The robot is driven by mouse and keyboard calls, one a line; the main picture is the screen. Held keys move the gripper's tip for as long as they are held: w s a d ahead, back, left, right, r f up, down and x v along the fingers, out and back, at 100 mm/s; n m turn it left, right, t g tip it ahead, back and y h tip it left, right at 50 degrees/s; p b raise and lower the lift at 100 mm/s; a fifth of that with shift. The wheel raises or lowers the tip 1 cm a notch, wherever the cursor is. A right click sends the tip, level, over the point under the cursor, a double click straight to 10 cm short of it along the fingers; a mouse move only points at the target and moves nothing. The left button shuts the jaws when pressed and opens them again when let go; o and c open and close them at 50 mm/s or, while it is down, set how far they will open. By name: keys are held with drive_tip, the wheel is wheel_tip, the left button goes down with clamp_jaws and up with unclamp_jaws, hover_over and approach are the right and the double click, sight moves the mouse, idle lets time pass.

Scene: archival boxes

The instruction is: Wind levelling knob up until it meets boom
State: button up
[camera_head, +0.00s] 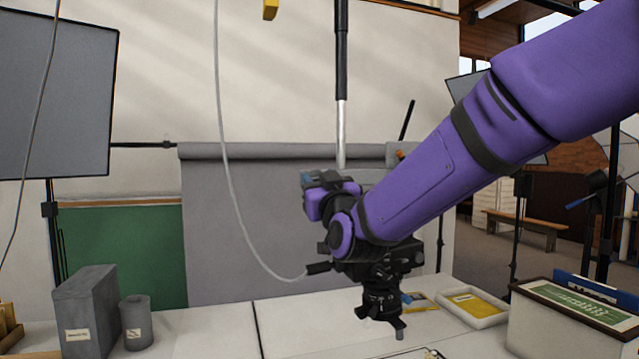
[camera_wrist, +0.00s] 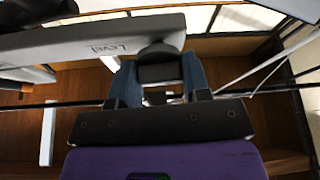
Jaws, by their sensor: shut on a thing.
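In the wrist view, a dark knob (camera_wrist: 160,72) sits between the two blue fingers of my gripper (camera_wrist: 160,82). The fingers are shut on it from both sides. A light grey bar lettered "Level" (camera_wrist: 90,42), which looks like the boom, runs across just above the knob. The knob's rounded dark top overlaps the bar's edge in this view; I cannot tell whether they touch. In the head view my gripper (camera_head: 312,180) is near the foot of an upright pole (camera_head: 341,110), and my wrist and arm hide the knob.
A thin cable (camera_head: 222,130) hangs left of my gripper.

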drive_tip(key=m+h, duration=0.1)
drive_tip(key=m, duration=0.2)
drive_tip(key=m+h, duration=0.2)
drive_tip(key=m, duration=0.1)
drive_tip(key=shift+t, duration=0.4)
drive_tip(key=shift+a+m+h, duration=0.1)
drive_tip(key=shift+m+h, duration=1)
drive_tip(key=shift+m, duration=1.5)
drive_tip(key=o, duration=0.9)
drive_tip(key=v, duration=1)
drive_tip(key=shift+s, duration=0.45)
